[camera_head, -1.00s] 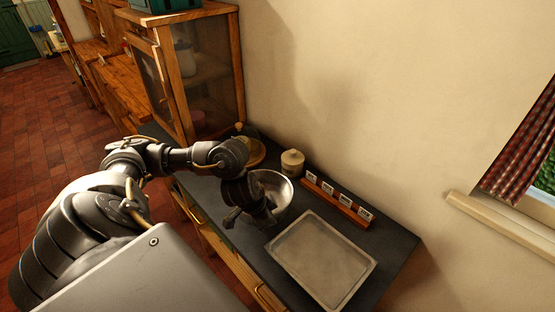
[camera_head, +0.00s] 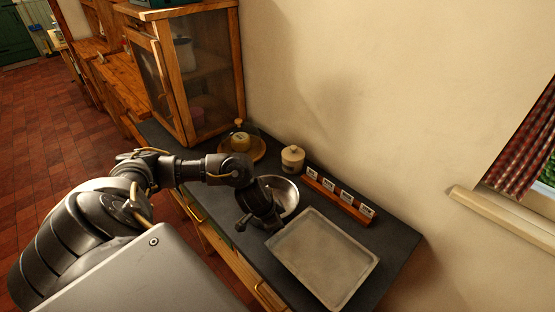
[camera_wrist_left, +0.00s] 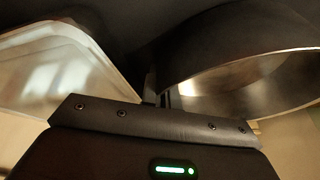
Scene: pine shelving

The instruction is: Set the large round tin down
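The large round tin (camera_head: 287,192) is a shiny, open metal vessel at the middle of the dark counter (camera_head: 222,205), between the small lidded jar and the pale tray. My left gripper (camera_head: 265,219) is at the tin's near side, pointing down, and hides part of it. In the left wrist view the tin (camera_wrist_left: 245,80) fills the right side, and its wall meets the dark fingers (camera_wrist_left: 154,88), which look shut on it. I cannot tell whether its base touches the counter. My right gripper is not in view.
A pale rectangular tray (camera_head: 322,258) lies close to the tin on the right. A lidded jar (camera_head: 292,159) and a wooden rack with white cards (camera_head: 340,193) stand behind. A wooden board with a yellow item (camera_head: 240,142) is by the glazed cabinet (camera_head: 205,75).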

